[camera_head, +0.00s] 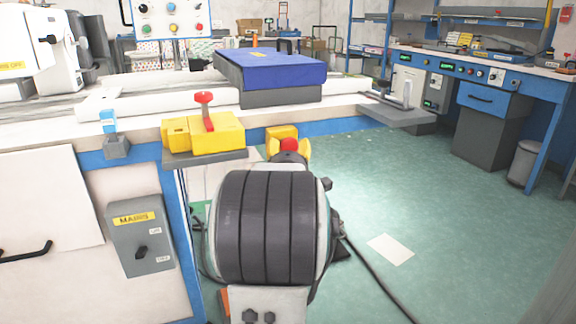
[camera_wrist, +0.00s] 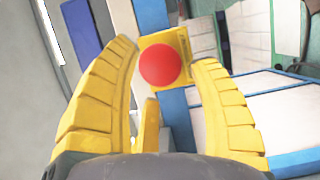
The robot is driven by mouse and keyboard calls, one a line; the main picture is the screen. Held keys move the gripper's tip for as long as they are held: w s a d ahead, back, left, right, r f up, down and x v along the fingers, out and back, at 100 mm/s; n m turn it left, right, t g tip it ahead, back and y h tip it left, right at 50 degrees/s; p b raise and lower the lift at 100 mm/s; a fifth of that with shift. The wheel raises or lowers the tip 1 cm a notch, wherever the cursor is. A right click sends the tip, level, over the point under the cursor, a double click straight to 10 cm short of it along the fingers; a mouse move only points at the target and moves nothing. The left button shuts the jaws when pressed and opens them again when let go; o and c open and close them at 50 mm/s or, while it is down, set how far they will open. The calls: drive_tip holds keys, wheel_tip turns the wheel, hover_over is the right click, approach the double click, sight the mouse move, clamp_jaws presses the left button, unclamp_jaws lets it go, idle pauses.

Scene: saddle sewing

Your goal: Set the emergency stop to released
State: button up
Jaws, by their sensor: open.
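The emergency stop is a round red button (camera_wrist: 166,65) on a yellow housing (camera_wrist: 182,42) in the wrist view. In the head view the red button (camera_head: 290,144) shows at the table's front edge, with its yellow housing (camera_head: 280,132) just behind. My gripper (camera_wrist: 165,56) is open, its yellow fingers spread to the left and right of the button; a third finger shows below. In the head view my gripper (camera_head: 289,151) is in front of the button, partly hidden by my arm. I cannot tell whether the fingers touch the button, or whether it is pressed.
A yellow block with a red-topped lever (camera_head: 205,112) stands close to the left. A grey MAINS switch box (camera_head: 141,236) is on the cabinet front. A blue-topped box (camera_head: 270,70) lies on the table. The green floor (camera_head: 430,210) to the right is mostly clear.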

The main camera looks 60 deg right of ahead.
drive_tip(key=v, duration=0.9)
idle(0.6)
